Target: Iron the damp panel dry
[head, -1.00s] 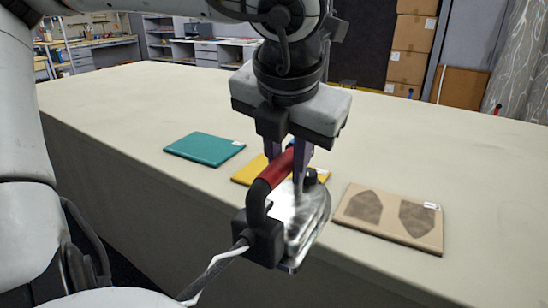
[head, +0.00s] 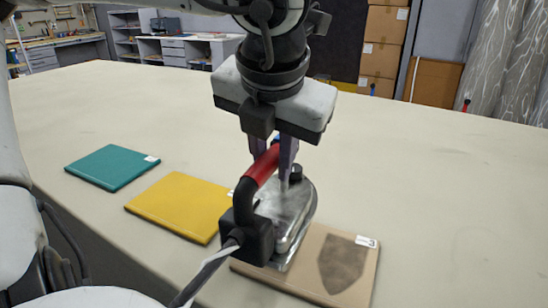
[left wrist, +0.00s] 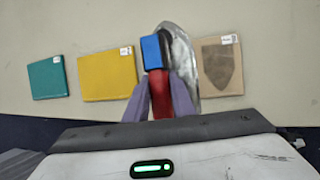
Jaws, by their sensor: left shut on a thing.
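My left gripper (head: 273,160) is shut on the red handle of a metal iron (head: 290,215); the wrist view shows its fingers either side of the handle and the grey soleplate (left wrist: 183,55). The tan panel (head: 305,262) lies on the table at the right, with a white tag and a dark, iron-shaped patch (head: 342,264) on its right part. The iron hides the panel's left part in the head view and overlaps its left edge in the wrist view (left wrist: 236,88). I cannot tell whether the soleplate touches it. My right gripper is not in view.
A yellow panel (head: 180,205) and a teal panel (head: 112,168) lie flat to the left, each tagged. The iron's cable (head: 212,262) runs down-left. The long cloth table (head: 430,165) is clear behind and right of the panels.

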